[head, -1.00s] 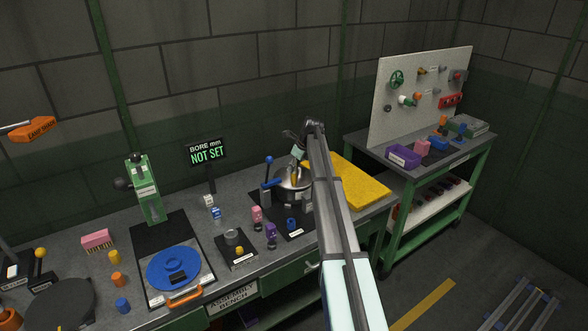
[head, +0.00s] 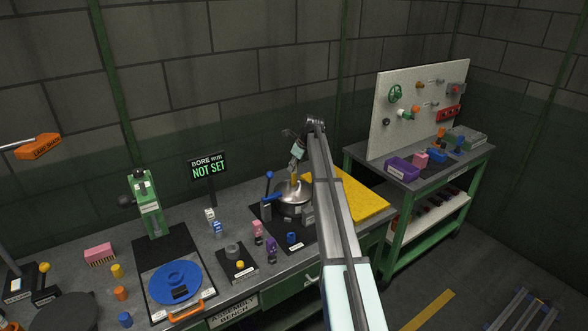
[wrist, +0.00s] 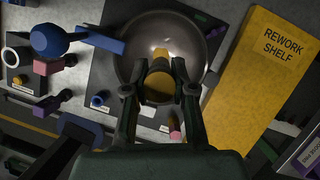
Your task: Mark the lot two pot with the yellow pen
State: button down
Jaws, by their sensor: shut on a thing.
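My gripper (wrist: 160,88) is shut on a yellow cylindrical thing (wrist: 160,84), which looks like the yellow pen. In the head view the pen (head: 294,178) is roughly upright above a steel bowl (head: 293,198). The bowl also shows in the wrist view (wrist: 140,35), beyond the fingers. Whether the pen touches the bowl, I cannot tell. Small coloured pieces stand left of and before the bowl: pink (head: 257,229), purple (head: 271,249), blue (head: 291,238) and white (head: 209,214). Their labels are too small to read, so I cannot tell which is the lot two pot.
A blue lever (head: 268,185) stands close left of the bowl. The yellow rework shelf (wrist: 270,70) lies to its right. A sign (head: 208,166) reading "BORE mm NOT SET" stands behind. A blue disc (head: 175,276) and green press (head: 148,205) are further left.

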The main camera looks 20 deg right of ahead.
jog(key=shift+r+p, duration=1)
jog(key=shift+r, duration=1.4)
